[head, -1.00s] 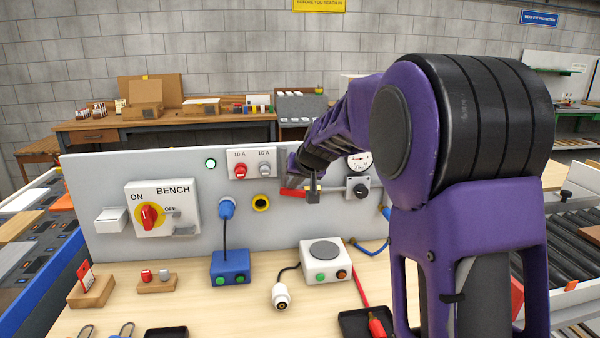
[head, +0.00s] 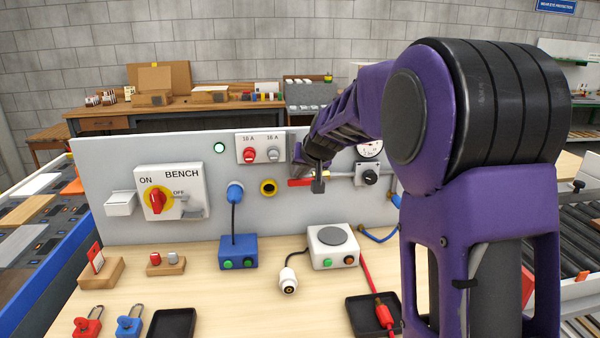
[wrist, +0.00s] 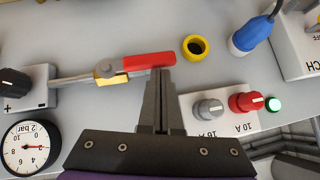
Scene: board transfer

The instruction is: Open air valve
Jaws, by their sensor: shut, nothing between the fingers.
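The air valve has a red lever (wrist: 150,61) on a brass body (wrist: 106,71), joined to a grey pipe (wrist: 74,80) on the panel. The lever lies roughly in line with the pipe. In the head view the red lever (head: 299,183) is partly hidden by my arm. My gripper (wrist: 159,74) is shut and empty, its fingertips at the free end of the lever; I cannot tell whether they touch it. A black regulator knob (wrist: 14,83) and a round pressure gauge (wrist: 27,147) sit at the pipe's other end.
A yellow-ringed socket (wrist: 196,47), a blue plug (wrist: 250,38) and grey and red knobs (wrist: 208,109) are close to the gripper. On the bench stand a blue box (head: 238,253), a white box (head: 333,247) and black trays (head: 172,324).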

